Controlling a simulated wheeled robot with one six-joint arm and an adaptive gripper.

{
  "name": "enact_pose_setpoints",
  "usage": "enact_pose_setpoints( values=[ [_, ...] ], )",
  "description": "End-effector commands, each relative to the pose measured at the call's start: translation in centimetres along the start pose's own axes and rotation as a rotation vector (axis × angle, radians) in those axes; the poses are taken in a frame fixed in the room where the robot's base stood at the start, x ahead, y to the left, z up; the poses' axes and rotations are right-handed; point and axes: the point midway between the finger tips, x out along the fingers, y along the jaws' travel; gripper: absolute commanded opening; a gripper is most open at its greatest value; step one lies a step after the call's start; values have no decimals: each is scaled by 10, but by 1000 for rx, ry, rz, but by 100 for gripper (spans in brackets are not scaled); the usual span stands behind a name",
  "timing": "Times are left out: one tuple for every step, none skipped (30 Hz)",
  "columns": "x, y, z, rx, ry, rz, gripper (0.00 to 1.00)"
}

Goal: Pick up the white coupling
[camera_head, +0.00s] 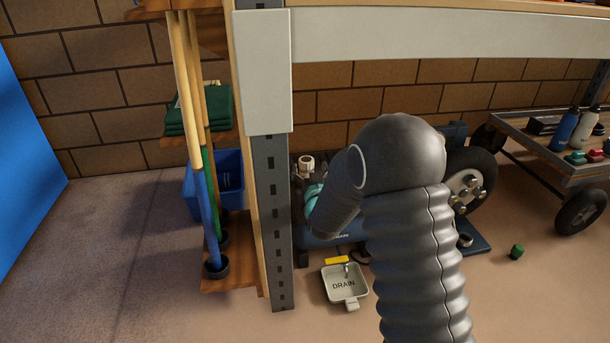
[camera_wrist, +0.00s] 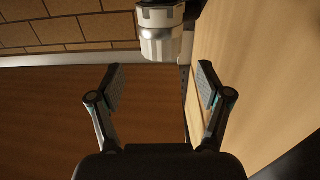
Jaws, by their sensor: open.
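The white coupling (camera_wrist: 161,40) is a short pale cylinder with a dark collar, at the top middle of the wrist view. My gripper (camera_wrist: 160,82) is open and empty, its two fingers spread apart. The coupling lies beyond the fingertips, roughly centred between them, and does not touch them in this view. In the head view a small off-white coupling (camera_head: 306,161) shows just right of the slotted post, at the left end of the blue compressor. My arm covers much of that area, and my gripper is mostly hidden there.
A slotted metal post (camera_head: 271,220) stands close left of the coupling. A pale beam (camera_head: 450,35) crosses above. A drain tray (camera_head: 344,283) lies on the floor below. A wheeled cart (camera_head: 545,140) with bottles stands right. A wooden panel (camera_wrist: 250,70) flanks my gripper's right side.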

Motion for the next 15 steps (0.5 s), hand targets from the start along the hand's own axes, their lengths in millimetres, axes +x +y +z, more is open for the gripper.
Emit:
enact_pose_setpoints(
  values=[
    [2,0,0,0,0,0,78],
    [4,0,0,0,0,0,78],
    [6,0,0,0,0,0,78],
    [8,0,1,0,1,0,78],
    [11,0,2,0,0,0,78],
    [16,-1,3,0,1,0,78],
    [20,-1,5,0,1,0,78],
    [25,-2,6,0,0,0,78],
    [31,-2,7,0,0,0,78],
    [35,-3,8,0,0,0,78],
    [39,-2,7,0,2,0,78],
    [44,-2,7,0,1,0,78],
    [47,-2,6,0,1,0,78],
    [49,-2,7,0,1,0,78],
    [52,-2,7,0,1,0,78]
  ],
)
